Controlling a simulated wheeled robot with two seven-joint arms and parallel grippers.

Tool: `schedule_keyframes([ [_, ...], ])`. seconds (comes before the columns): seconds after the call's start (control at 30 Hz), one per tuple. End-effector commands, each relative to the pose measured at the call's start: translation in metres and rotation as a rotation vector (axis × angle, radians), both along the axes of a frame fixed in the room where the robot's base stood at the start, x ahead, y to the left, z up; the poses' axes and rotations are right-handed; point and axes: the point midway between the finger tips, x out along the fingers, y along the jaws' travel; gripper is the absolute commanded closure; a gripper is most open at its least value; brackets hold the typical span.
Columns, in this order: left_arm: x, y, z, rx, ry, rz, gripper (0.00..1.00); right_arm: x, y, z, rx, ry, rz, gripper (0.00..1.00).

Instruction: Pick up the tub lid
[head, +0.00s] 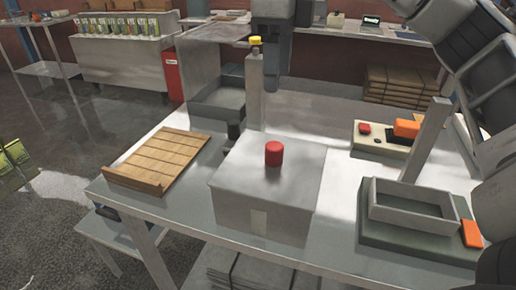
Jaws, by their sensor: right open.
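A grey box (262,205) stands at the front middle of the table. Its flat grey top (240,160) carries a red round knob (274,153) and looks like the tub lid; I cannot make out a seam. My left gripper is not in view.
A slatted wooden board (160,160) lies left of the box. An open grey tray (410,213) sits on a green base (385,242) at the right, near a pale post (425,140). Bare table lies between box and tray.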

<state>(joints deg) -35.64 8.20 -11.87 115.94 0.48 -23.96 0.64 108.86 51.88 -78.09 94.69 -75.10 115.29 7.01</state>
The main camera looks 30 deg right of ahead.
Motion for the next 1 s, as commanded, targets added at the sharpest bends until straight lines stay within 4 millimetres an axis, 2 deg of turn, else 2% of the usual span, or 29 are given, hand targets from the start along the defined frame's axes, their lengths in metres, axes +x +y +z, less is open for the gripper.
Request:
schedule_keyframes([
  [0.03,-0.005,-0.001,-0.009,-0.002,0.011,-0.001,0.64,0.0,0.0,-0.015,0.0,0.005,0.0,0.45],
  [0.2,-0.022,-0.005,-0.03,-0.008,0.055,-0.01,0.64,-0.001,0.001,-0.054,0.001,0.006,0.002,0.45],
  [0.3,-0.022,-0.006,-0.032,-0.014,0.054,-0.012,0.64,-0.001,0.001,-0.074,0.002,0.006,0.002,0.45],
  [0.4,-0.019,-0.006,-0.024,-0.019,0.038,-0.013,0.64,-0.001,0.001,-0.086,0.0,0.004,0.0,0.45],
  [0.67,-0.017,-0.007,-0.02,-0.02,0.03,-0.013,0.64,-0.001,0.002,-0.103,0.002,0.003,0.002,0.45],
  [0.9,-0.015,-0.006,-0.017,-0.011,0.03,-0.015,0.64,-0.004,0.008,-0.138,0.002,0.004,0.001,0.45],
  [1.0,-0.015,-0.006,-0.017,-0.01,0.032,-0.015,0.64,-0.004,0.008,-0.147,0.003,0.001,0.001,0.45],
])
